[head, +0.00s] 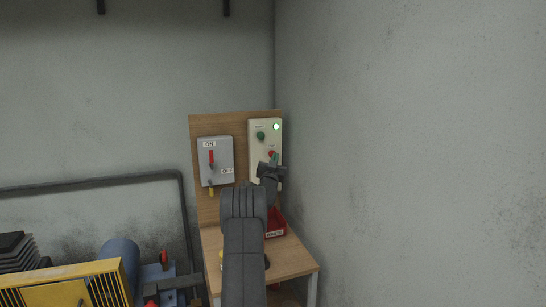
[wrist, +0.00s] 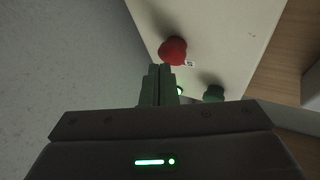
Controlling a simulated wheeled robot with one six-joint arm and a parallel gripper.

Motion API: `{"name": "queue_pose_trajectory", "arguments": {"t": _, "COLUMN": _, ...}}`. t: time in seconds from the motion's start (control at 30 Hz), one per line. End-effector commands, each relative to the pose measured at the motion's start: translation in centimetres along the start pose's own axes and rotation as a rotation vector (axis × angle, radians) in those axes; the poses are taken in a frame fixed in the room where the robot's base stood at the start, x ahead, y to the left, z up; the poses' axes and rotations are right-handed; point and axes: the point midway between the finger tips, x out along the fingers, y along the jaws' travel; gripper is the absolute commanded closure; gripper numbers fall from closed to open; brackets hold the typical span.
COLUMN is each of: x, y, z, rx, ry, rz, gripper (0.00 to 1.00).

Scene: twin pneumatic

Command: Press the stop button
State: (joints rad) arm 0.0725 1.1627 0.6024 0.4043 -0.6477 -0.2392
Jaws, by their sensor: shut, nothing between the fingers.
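The red stop button (head: 271,153) is on the pale control box, below a green button (head: 260,136) and a lit green lamp (head: 276,127). In the wrist view the red button (wrist: 173,50) is a round red knob beside a small label, and the green button (wrist: 213,93) is lower right. My gripper (head: 274,158) is shut and empty in front of the box. In the wrist view its fingertips (wrist: 161,68) are very close to the red button; I cannot tell whether they touch it.
A grey switch box (head: 215,161) with a red lever, marked ON and OFF, is left of the control box on a wooden board (head: 206,208). A red bin (head: 276,226) stands on the small table (head: 296,262) below. A bare wall is close on the right.

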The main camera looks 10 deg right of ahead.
Motion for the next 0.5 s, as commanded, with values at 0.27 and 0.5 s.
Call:
{"name": "queue_pose_trajectory", "arguments": {"t": 0.27, "x": 0.16, "y": -0.08, "z": 0.07, "rx": 0.0, "ry": 0.0, "rz": 0.0, "gripper": 1.0}}
{"name": "queue_pose_trajectory", "arguments": {"t": 0.5, "x": 0.41, "y": -0.21, "z": 0.16, "rx": 0.0, "ry": 0.001, "rz": 0.0, "gripper": 1.0}}
